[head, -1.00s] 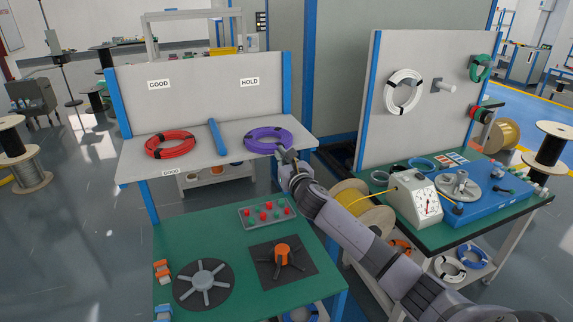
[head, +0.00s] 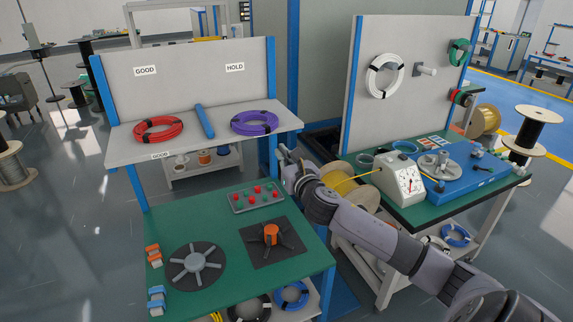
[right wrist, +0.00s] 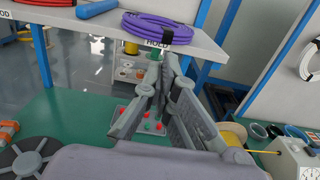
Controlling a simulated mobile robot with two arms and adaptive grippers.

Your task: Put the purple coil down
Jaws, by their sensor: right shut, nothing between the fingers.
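The purple coil (head: 255,122) lies flat on the right half of the raised white shelf (head: 200,143), below the HOLD label (head: 235,67). It also shows at the top of the right wrist view (right wrist: 160,30), with a black tie at its right end. My right gripper (head: 284,153) is shut and empty, just off the shelf's front right edge, apart from the coil. In the right wrist view its fingers (right wrist: 168,65) point toward the shelf edge below the coil. My left gripper is not in view.
A red coil (head: 158,129) lies on the shelf's left half, and a blue divider bar (head: 204,121) separates the two sides. Below, the green bench (head: 215,224) holds a tray of red and green buttons (head: 255,196). Another bench with a gauge (head: 405,178) stands to the right.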

